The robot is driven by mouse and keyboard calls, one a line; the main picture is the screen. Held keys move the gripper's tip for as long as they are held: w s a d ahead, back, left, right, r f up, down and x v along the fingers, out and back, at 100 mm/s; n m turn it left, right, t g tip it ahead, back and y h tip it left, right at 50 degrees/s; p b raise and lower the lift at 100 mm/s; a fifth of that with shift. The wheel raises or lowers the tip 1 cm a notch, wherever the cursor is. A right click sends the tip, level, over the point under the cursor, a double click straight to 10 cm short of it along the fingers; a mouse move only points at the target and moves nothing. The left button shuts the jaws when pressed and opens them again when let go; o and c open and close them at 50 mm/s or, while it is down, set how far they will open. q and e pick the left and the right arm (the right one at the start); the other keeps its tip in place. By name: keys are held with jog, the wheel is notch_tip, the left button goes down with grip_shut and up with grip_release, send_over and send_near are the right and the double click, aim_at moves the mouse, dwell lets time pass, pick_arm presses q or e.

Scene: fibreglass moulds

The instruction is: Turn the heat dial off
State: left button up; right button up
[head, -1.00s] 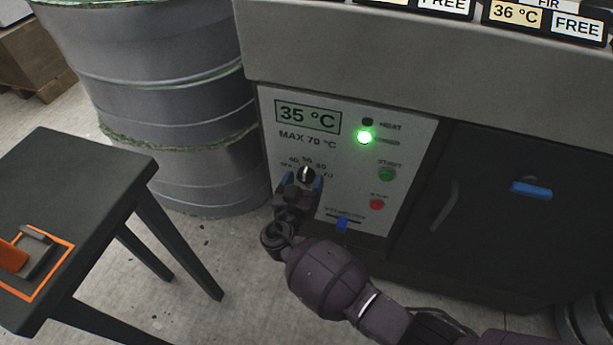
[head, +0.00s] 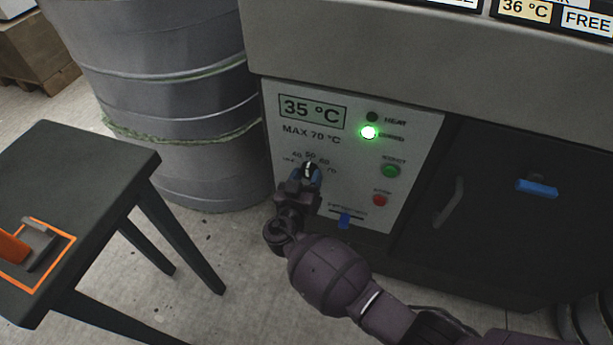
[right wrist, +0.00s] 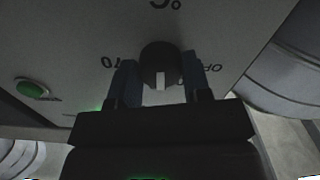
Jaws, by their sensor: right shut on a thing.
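The heat dial (head: 310,168) is a small dark knob with a white mark on the light control panel. Its mark points up, toward about 50, on a scale running from OFF at the left to 70 at the right. My right gripper (head: 307,178) is shut on the dial, one blue-tipped finger on each side. In the right wrist view, the dial (right wrist: 159,62) sits between the fingers of the gripper (right wrist: 160,84), with 70 and OFF to either side. My left gripper is not in view.
The display (head: 312,111) reads 35 °C. A lamp (head: 369,132) glows green below a dark HEAT lamp (head: 372,117). A green button (head: 390,171), a red button (head: 379,200) and a blue slider (head: 345,220) are close by. A dark table (head: 85,165) stands left.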

jog(key=n+b, duration=0.1)
jog(key=n, duration=0.6)
jog(key=shift+r+n, duration=0.1)
jog(key=shift+n, duration=0.3)
jog(key=n, duration=0.3)
jog(key=shift+w+r, duration=0.1)
jog(key=shift+r, duration=0.05)
jog(key=shift+d+n+p, duration=0.1)
jog(key=shift+n+p, duration=0.2)
jog(key=shift+n, duration=1.8)
jog(key=o, duration=0.9)
